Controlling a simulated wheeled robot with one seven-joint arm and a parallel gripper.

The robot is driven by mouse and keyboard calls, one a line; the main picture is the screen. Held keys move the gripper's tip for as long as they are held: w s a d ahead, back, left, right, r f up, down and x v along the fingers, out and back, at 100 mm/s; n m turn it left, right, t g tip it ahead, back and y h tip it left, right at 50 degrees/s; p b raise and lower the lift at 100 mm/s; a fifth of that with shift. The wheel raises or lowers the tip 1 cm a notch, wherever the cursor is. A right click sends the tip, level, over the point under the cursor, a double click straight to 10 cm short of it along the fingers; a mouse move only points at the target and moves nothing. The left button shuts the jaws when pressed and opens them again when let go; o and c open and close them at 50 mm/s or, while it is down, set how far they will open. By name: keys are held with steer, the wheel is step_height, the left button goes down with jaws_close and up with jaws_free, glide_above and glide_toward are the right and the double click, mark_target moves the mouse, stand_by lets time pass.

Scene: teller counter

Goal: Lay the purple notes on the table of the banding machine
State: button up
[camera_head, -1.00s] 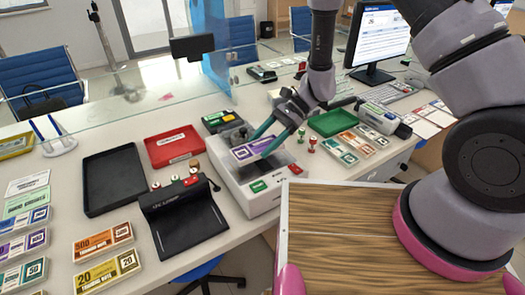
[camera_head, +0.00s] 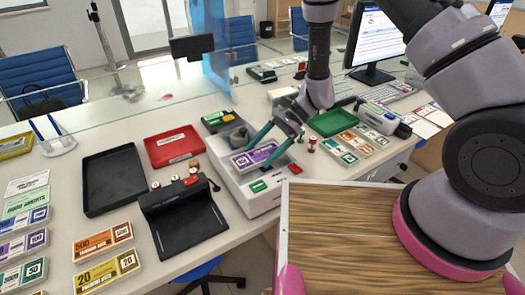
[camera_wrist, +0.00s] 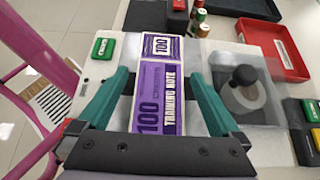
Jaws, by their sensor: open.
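The purple notes (camera_head: 253,157) lie flat on the table of the white banding machine (camera_head: 263,203), near its middle. In the wrist view the notes (camera_wrist: 158,105) show "100" and "TRAINING NOTE", running away from me between the fingers. My gripper (camera_head: 259,155) is open around them. In the wrist view my gripper (camera_wrist: 158,75) has one teal finger on each side of the notes, with a narrow gap showing at each side. The near end of the notes is hidden by the gripper body.
A black device (camera_head: 182,220) and red tray (camera_head: 172,147) stand left of the machine. A green tray (camera_head: 333,122) and several note bundles lie to its right. A dark round knob (camera_wrist: 244,76) stands on the machine beside the right finger. A glass screen runs behind.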

steer(key=w+d+r+n+t, duration=0.1)
steer(key=w+d+r, duration=0.2)
steer(key=d+r, duration=0.4)
steer(key=w+d+r+n+t, duration=0.1)
steer(key=w+d+r, duration=0.3)
steer(key=r, duration=0.6)
steer(key=s+d+r+n+t+h, duration=0.2)
steer(key=s+d+r+t, duration=0.3)
steer(key=d+r, duration=0.4)
steer(key=s+d+r+n+t+h, duration=0.2)
steer(key=s+d+r+t+h, duration=0.3)
steer(key=d+r, duration=0.5)
step_height(320, 180, up, 6)
steer(key=shift+s+d+f+t, duration=0.25)
steer(key=shift+s+t, duration=0.5)
steer(key=shift+t, duration=0.25)
